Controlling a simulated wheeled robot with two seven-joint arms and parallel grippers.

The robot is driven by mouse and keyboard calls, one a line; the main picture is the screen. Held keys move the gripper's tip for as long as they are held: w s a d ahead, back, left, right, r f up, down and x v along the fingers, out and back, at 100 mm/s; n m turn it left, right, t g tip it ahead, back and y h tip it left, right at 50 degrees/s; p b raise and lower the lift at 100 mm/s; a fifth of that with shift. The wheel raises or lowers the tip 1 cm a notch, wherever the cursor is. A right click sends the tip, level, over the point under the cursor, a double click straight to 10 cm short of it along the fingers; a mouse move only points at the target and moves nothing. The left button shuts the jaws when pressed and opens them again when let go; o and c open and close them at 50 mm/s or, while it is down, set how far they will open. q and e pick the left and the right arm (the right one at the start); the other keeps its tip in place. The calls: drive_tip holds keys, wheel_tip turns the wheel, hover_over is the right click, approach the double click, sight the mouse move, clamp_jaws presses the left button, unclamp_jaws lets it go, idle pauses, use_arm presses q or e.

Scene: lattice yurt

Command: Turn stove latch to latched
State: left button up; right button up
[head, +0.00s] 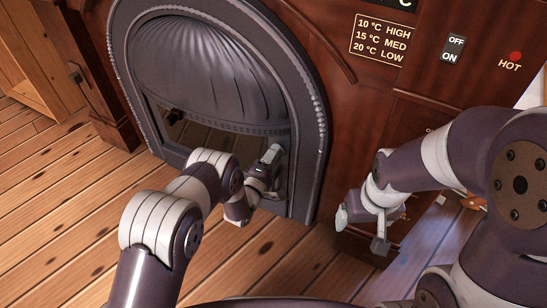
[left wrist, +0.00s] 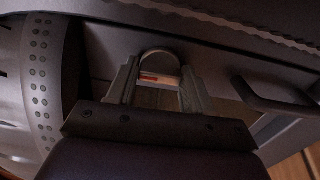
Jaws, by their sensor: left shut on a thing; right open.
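The stove (head: 310,125) has a dark arched metal front with a ribbed hood and a low opening. My left gripper (head: 269,166) is at the lower right of this front. In the left wrist view its two fingers (left wrist: 158,88) are shut on a small rounded metal piece, the stove latch (left wrist: 157,54), with a pale and reddish stripe showing between the fingers. The gripper hides most of the latch in the head view, so its angle cannot be told. My right gripper (head: 362,231) is open and empty, low in front of the wooden cabinet.
A dark bar handle (left wrist: 268,97) is right of the fingers in the left wrist view. The brown cabinet carries a temperature plate (head: 382,41), an OFF/ON switch (head: 453,49) and a red HOT light (head: 516,56). The plank floor (head: 60,200) at left is clear.

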use_arm(q)
drive_tip(key=o, duration=0.7)
drive_tip(key=p+v, duration=0.5)
drive_tip(key=v, duration=0.7)
drive_tip(key=shift+s+a, duration=0.15)
drive_tip(key=shift+s, duration=0.15)
